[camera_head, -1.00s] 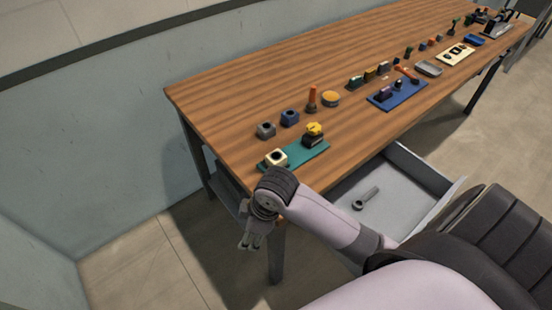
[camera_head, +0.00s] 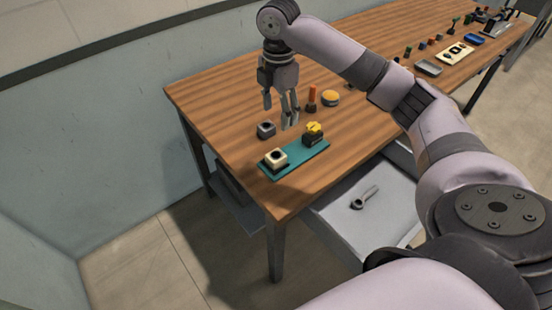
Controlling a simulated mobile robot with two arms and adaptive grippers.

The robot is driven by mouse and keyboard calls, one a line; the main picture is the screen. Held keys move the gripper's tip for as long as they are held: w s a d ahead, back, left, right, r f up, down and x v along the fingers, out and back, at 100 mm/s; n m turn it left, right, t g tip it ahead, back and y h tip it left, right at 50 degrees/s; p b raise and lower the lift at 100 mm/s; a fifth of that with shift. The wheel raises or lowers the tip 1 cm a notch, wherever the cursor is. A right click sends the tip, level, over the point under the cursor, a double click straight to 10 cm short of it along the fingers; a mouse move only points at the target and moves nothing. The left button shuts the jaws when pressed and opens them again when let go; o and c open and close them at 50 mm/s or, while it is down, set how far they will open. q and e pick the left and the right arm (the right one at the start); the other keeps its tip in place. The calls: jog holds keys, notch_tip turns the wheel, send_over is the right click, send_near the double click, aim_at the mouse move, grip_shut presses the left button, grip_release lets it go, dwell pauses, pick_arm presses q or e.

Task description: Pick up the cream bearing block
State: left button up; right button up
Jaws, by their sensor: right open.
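The cream bearing block (camera_head: 275,157) sits on the left end of a teal mat (camera_head: 297,162) near the table's front left corner. It has a dark round bore in its top. My right gripper (camera_head: 282,112) is open and empty, pointing down over the table, behind and above the cream block and apart from it. The gripper's fingers hide the blue block. My left gripper is not in view.
A grey block (camera_head: 266,129) stands just left of the gripper. A black block with a yellow top (camera_head: 313,134) is on the mat's right end. An orange-topped post (camera_head: 312,98) and yellow disc (camera_head: 330,98) stand behind. An open drawer (camera_head: 345,225) holds a wrench-like tool (camera_head: 363,198).

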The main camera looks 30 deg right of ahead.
send_over(276, 155)
jog(key=f+p, duration=0.1)
jog(key=f, duration=0.9)
jog(key=shift+d, duration=0.2)
jog(key=shift+a+f+p, duration=0.15)
jog(key=shift+f+p, duration=0.15)
jog(key=shift+f, duration=1)
jog(key=shift+a+f+p, duration=0.1)
jog(key=shift+f+p, duration=0.15)
jog(key=shift+f, duration=1.05)
jog(key=shift+c, duration=0.5)
jog(key=shift+r, duration=0.1)
grip_shut()
